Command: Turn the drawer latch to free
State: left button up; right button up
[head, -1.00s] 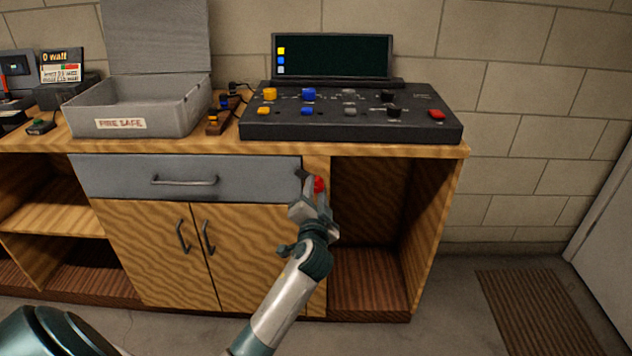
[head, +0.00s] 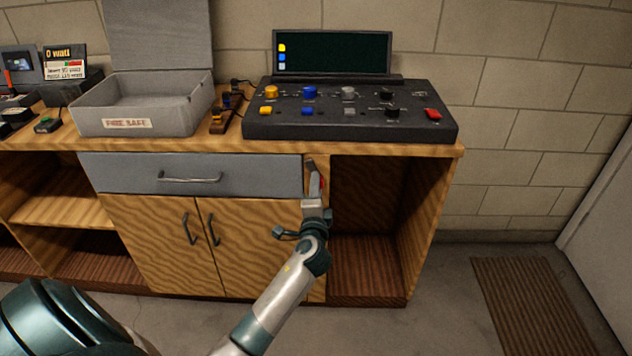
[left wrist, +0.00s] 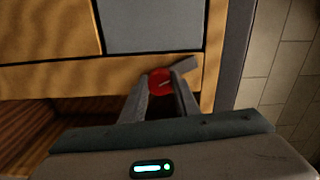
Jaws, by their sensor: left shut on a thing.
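The latch has a round red knob, seen between my fingers in the left wrist view (left wrist: 159,81); only a sliver of red shows in the head view. It sits on the wooden post just right of the grey drawer (head: 125,174), which is closed. A short grey bar (left wrist: 185,66) beside the knob points mostly up along the post, toward the countertop, and slightly toward the drawer. My left gripper (head: 315,182) is shut on the red knob, one finger on each side, and hides most of the latch in the head view. My right gripper is not in view.
Above are the wooden countertop (head: 350,150), a black control panel (head: 349,124) and an open grey fire-safe box (head: 140,120). Wooden doors (head: 160,245) with handles sit below the drawer. An open compartment (head: 365,270) lies right of the post.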

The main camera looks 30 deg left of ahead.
pick_arm(q)
jog(key=shift+m+p, duration=1.55)
jog(key=shift+m, duration=0.85)
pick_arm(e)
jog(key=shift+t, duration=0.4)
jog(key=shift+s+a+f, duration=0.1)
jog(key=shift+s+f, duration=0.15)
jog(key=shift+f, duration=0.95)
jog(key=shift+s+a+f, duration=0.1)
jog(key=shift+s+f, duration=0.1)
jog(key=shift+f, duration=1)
pick_arm(q)
jog(key=o, duration=1)
jog(key=shift+o, duration=0.2)
jog(key=shift+s+d, duration=0.1)
